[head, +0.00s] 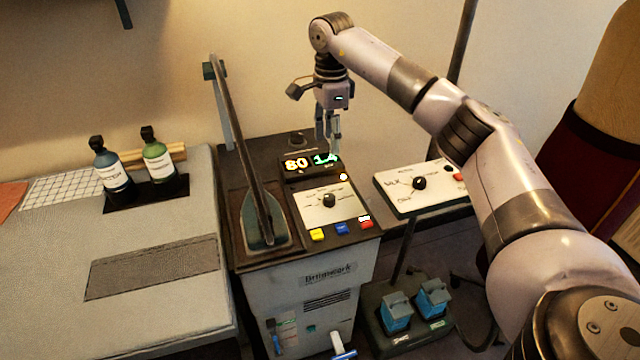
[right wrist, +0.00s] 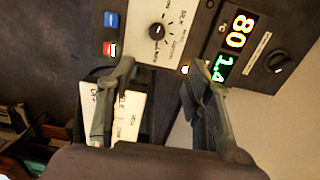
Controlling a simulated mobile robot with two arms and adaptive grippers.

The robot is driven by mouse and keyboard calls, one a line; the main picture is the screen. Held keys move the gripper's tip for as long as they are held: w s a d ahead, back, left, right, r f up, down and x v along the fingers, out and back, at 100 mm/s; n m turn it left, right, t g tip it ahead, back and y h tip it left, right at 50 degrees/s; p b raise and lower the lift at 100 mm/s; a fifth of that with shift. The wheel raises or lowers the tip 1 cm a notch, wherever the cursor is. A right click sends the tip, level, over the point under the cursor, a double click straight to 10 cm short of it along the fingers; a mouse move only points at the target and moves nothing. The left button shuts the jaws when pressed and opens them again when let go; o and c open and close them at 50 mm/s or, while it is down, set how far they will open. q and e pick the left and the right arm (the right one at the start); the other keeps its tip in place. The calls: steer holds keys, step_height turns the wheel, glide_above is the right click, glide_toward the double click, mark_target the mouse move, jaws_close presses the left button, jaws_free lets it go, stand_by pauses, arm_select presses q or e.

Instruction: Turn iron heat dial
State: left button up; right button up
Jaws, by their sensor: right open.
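The iron station's white dial panel (head: 312,208) has a black dial (head: 329,200) in its middle. In the right wrist view this dial (right wrist: 157,31) has small lettering around it, and its pointer direction is hard to read. My right gripper (head: 328,150) is open and empty, pointing down above the lit display behind the dial panel. In the right wrist view its fingers (right wrist: 162,75) are apart, with the dial beyond them, untouched. The iron (head: 263,232) rests on a dark plate left of the panel. My left gripper is not in view.
A display (head: 310,162) reads 80 and 1.4. A second white panel (head: 408,187) with a black knob stands right. Yellow, blue and red buttons (head: 342,228) line the front edge. Another black knob (head: 297,138) sits behind the display. Two bottles (head: 158,160) stand left.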

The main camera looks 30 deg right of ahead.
steer(key=p, duration=0.1)
glide_toward(329, 196)
step_height(329, 196, down, 8)
steer(key=shift+r+p, duration=0.1)
steer(key=shift+p, duration=0.9)
steer(key=shift+f, duration=0.55)
jaws_close()
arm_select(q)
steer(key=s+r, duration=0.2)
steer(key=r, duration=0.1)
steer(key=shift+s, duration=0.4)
